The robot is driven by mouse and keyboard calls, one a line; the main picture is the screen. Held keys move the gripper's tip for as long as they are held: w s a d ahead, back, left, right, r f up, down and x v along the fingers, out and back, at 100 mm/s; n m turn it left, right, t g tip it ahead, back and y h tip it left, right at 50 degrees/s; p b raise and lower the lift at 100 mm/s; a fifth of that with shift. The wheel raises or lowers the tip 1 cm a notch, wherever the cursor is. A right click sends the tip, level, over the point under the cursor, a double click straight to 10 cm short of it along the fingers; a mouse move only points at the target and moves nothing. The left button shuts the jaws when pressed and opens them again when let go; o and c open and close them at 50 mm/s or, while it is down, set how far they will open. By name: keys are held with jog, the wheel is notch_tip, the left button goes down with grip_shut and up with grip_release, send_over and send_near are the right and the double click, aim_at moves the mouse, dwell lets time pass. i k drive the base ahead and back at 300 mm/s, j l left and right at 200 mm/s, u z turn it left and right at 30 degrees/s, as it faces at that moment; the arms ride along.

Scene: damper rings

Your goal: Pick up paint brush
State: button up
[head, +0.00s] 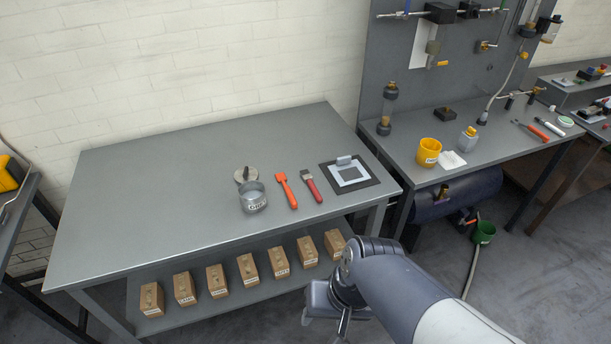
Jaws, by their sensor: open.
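A red-handled tool with a dark grey head, which looks like the paint brush (312,187), lies on the grey workbench (160,190). Its head points away from me and its handle toward the front edge. An orange tool (286,190) lies just left of it, apart from it. My gripper (327,320) is in front of the bench, below the level of the top and well short of the brush. It is open and partly hidden by my own arm; I see nothing held in it.
The bench's left half is clear.

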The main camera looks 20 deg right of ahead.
aim_at(307, 177)
jog(key=i+l+u, duration=0.1)
jog(key=i, duration=0.9)
